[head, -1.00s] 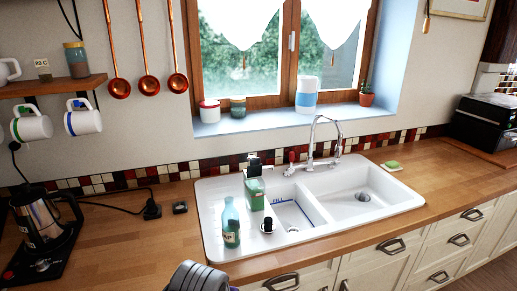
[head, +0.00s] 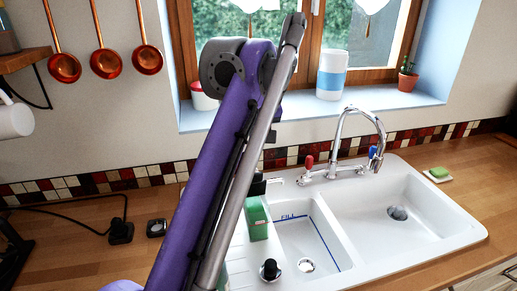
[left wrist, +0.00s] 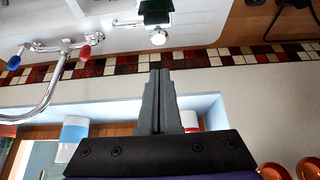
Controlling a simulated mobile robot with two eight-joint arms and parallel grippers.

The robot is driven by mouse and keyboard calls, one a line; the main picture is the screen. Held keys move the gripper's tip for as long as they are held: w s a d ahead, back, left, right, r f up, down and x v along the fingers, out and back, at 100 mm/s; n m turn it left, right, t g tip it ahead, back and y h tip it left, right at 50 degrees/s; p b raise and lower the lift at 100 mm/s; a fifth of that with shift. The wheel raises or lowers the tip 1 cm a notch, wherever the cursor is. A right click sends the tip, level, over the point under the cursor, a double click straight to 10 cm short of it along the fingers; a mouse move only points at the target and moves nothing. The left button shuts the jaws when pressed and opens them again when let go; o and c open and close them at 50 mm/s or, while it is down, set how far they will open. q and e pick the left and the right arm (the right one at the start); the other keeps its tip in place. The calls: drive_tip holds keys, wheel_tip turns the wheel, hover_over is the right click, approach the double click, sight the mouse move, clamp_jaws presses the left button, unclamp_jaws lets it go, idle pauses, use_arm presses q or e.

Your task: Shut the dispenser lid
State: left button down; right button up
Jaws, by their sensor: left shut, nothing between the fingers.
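The dispenser (head: 257,219) is a green box-like container at the left edge of the sink. Its black top part, the lid (head: 258,186), stands up above the body; my arm partly covers it, so its exact angle is unclear. In the left wrist view, which is upside down, the dispenser's dark green and black shape (left wrist: 155,9) shows at the top edge. My left gripper (left wrist: 158,73) is shut and empty, apart from the dispenser. In the head view my left arm hides the gripper. My right gripper is not in view.
The white sink (head: 440,215) has a tall chrome faucet (head: 345,135) to the dispenser's right. A black knob (head: 269,270) stands in front. A blue-white jug (head: 332,75) is on the windowsill. Copper ladles (head: 105,63) hang at left. The right counter has free room around the sponge (head: 438,173).

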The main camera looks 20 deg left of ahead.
use_arm(q)
drive_tip(key=b, duration=0.2)
hover_over(255, 189)
drive_tip(key=w+a, duration=0.3)
drive_tip(key=f, duration=0.7)
drive_tip(key=shift+w+d+f, duration=0.15)
drive_tip(key=shift+d+f, duration=0.1)
drive_tip(key=shift+f, duration=0.1)
drive_tip(key=s+d, duration=0.1)
drive_tip(key=s+d+f, duration=0.1)
drive_tip(key=shift+s, duration=0.3)
drive_tip(key=shift+s+d, duration=0.1)
